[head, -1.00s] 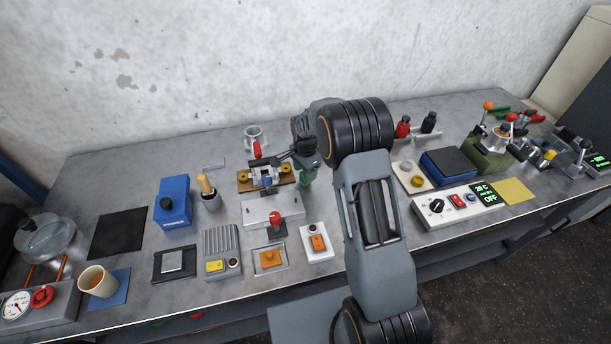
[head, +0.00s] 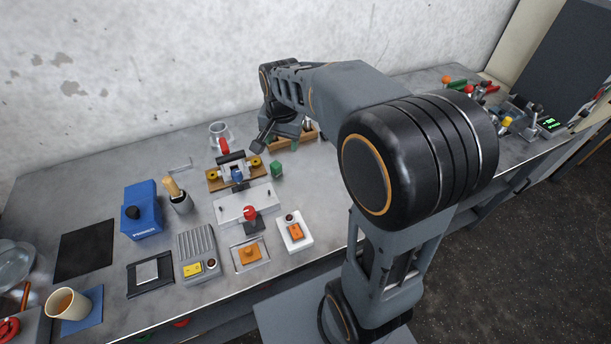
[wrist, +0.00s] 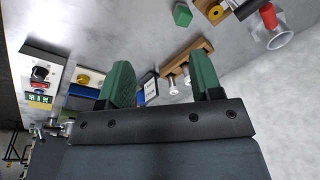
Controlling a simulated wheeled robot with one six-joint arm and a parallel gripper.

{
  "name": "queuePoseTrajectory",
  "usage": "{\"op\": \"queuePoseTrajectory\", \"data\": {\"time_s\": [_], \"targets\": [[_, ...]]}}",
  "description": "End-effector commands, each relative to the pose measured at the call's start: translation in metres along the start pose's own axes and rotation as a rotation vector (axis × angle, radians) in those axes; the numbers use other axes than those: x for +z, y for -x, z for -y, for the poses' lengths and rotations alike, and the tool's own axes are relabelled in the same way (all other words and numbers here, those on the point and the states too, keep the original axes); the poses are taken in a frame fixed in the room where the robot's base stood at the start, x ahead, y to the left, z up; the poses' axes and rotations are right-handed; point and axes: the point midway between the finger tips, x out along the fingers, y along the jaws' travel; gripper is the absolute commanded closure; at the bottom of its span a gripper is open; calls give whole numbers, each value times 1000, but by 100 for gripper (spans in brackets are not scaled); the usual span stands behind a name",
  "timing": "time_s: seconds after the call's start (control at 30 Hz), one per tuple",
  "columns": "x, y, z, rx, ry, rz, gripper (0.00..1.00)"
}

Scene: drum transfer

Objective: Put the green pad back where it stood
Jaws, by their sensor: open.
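A small green block, which I take for the green pad (head: 276,168), stands on the bench just right of the wooden-based fixture (head: 213,183). In the wrist view the pad (wrist: 182,14) shows at the top, beyond my fingertips and apart from them. My gripper (wrist: 161,75) is open, with its two green fingers spread and nothing between them. In the head view my gripper (head: 260,140) is above and behind the pad, partly hidden by my own arm.
A wooden rack (head: 292,143) with pegs is behind the pad, partly covered by my arm. A metal mug (head: 220,135) stands behind the fixture. A white plate with a red knob (head: 249,213) is in front. Bare bench lies right of the pad.

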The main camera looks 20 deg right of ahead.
Motion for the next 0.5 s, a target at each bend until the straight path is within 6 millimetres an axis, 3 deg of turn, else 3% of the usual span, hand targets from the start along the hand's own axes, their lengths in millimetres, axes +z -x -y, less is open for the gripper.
{"op": "queuePoseTrajectory", "data": {"time_s": [0.03, 0.2, 0.5], "targets": [[15, 14, -12, -20, 75, -27, 41], [60, 35, -49, -57, 337, -103, 41], [109, 37, -88, -74, 624, -196, 41]]}}
